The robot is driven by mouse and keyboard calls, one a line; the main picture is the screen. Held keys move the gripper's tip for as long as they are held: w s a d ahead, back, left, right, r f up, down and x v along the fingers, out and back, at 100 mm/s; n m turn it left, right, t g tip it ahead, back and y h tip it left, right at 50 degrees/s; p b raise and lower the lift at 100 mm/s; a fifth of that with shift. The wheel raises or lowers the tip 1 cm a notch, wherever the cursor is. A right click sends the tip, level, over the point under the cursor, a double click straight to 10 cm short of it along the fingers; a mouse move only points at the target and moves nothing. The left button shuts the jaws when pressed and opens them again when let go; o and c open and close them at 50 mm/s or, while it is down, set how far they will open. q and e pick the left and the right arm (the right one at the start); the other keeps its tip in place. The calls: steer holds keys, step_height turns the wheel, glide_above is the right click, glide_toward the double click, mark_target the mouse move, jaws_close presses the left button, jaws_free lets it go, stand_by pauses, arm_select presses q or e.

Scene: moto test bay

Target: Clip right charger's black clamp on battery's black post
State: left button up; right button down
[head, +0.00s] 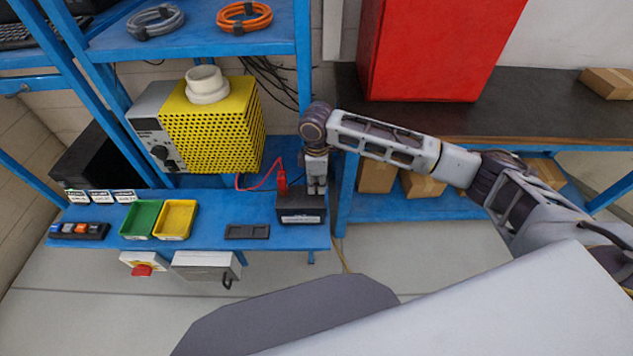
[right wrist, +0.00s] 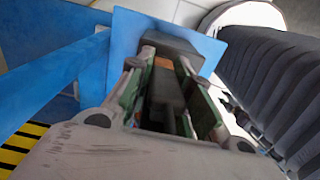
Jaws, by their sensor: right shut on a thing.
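The battery (head: 301,207) is a black box with a pale label, on the blue bench at its right end. A red clamp (head: 282,181) stands upright on the battery's left part, with a red cable looping left toward the yellow perforated unit (head: 210,125). My right gripper (head: 317,190) points down over the battery's right part. In the right wrist view its fingers (right wrist: 167,75) are shut on a dark piece (right wrist: 166,92), which looks like the black clamp. The fingers hide the black post, so I cannot tell whether the clamp touches it. My left gripper is not in view.
Green (head: 141,219) and yellow (head: 175,220) trays and a flat black holder (head: 247,231) lie left of the battery. A blue upright (head: 303,60) stands behind my right gripper. A red cabinet (head: 440,45) stands on the dark counter at the right.

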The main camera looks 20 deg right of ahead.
steer(key=shift+f, duration=0.55)
stand_by(0.4)
steer(key=c, duration=1.2)
jaws_free()
steer(key=shift+r, duration=0.15)
step_height(320, 180, up, 12)
steer(key=shift+f, duration=0.15)
